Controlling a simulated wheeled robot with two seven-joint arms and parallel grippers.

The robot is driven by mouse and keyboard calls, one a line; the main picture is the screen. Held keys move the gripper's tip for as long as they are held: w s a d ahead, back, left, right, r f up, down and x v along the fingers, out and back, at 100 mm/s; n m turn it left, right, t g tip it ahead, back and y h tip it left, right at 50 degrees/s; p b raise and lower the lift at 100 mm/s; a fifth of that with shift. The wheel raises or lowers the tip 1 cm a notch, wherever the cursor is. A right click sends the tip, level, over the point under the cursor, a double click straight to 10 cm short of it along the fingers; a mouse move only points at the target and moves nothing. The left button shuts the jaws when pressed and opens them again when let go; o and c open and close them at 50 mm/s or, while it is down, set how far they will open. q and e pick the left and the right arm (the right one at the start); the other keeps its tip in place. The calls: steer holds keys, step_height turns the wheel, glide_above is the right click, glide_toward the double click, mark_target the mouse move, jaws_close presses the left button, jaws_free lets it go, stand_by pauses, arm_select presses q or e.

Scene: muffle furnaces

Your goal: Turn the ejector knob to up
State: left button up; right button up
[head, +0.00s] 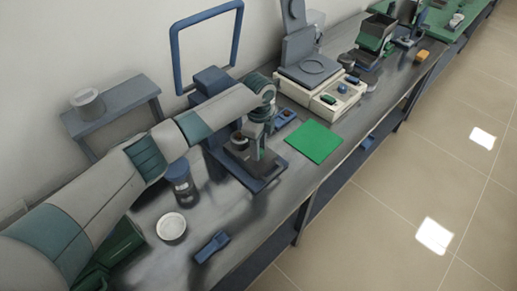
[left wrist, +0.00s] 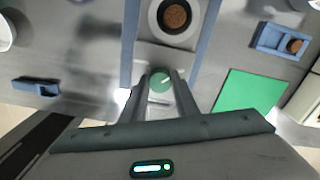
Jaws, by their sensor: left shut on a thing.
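The ejector knob (left wrist: 160,83) is a small round green knob with a white mark, seen in the left wrist view at the front of a press-like device with a blue frame (left wrist: 130,40). The mark slants toward the upper right in that view. My left gripper (left wrist: 163,80) has a finger on each side of the knob and is shut on it. In the head view the left gripper (head: 257,147) points down over the device's blue base (head: 262,180), and hides most of the knob. A brown disc in a pale ring (left wrist: 174,15) sits behind the knob. My right gripper is not in view.
A green mat (head: 314,141) lies right of the device, with a balance-like instrument (head: 325,95) behind it. A dark jar (head: 182,190), a white dish (head: 171,227) and a blue holder (head: 212,246) stand to the left. The bench front edge is close.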

arm_select(q)
steer(key=shift+d+m+b, duration=0.1)
steer(key=shift+m+b, duration=0.2)
steer(key=shift+m, duration=1.3)
steer(key=shift+r, duration=0.1)
steer(key=o, duration=1.1)
steer(key=shift+c, duration=0.2)
step_height(320, 180, up, 17)
steer(key=b, duration=0.5)
steer(key=shift+r, duration=0.2)
